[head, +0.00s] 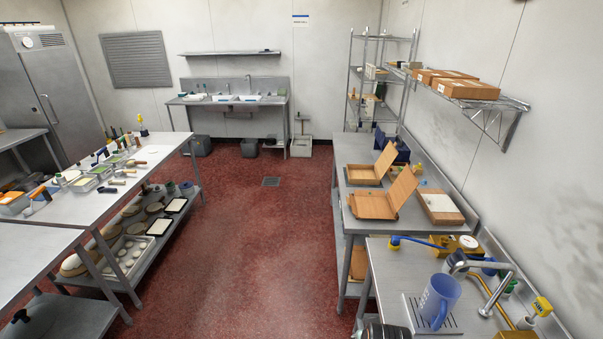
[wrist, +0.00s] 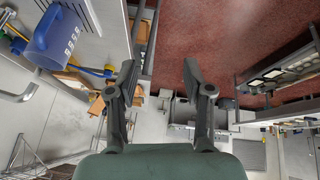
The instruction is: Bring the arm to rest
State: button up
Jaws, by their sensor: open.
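My gripper (wrist: 160,75) shows in the wrist view with its two dark fingers spread wide apart. Nothing is between the fingers; the red floor and distant furniture show through the gap. The gripper hangs in the air and touches nothing that I can see. A blue pitcher (wrist: 58,38) is off to the left in the wrist view, apart from the fingers. In the head view the blue pitcher (head: 438,297) stands on a drip tray (head: 413,301) at the lower right. I cannot make out the gripper in the head view.
A metal tap (head: 483,268) and yellow-and-blue fittings (head: 455,244) stand near the pitcher. Open cardboard boxes (head: 372,204) lie on the right bench, below a wall shelf (head: 490,100). A cluttered steel table (head: 165,145) is on the left. The red floor (head: 255,235) between is clear.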

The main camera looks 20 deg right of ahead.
jog(key=s+a+r+t+y+p, duration=0.1)
jog(key=s+a+r+t+p, duration=0.1)
jog(key=a+r, duration=0.9)
jog(key=s+a+r+n+t+y+p, duration=0.1)
jog(key=s+a+r+t, duration=0.4)
jog(key=a+r, duration=0.7)
jog(key=s+a+p, duration=0.1)
jog(key=s+a, duration=0.1)
jog(key=shift+s+a+r+n+t+y+p, duration=0.15)
jog(key=shift+a+r+n+t+y+p, duration=0.15)
jog(key=shift+a, duration=0.1)
jog(key=shift+f, duration=0.1)
dwell(0.8)
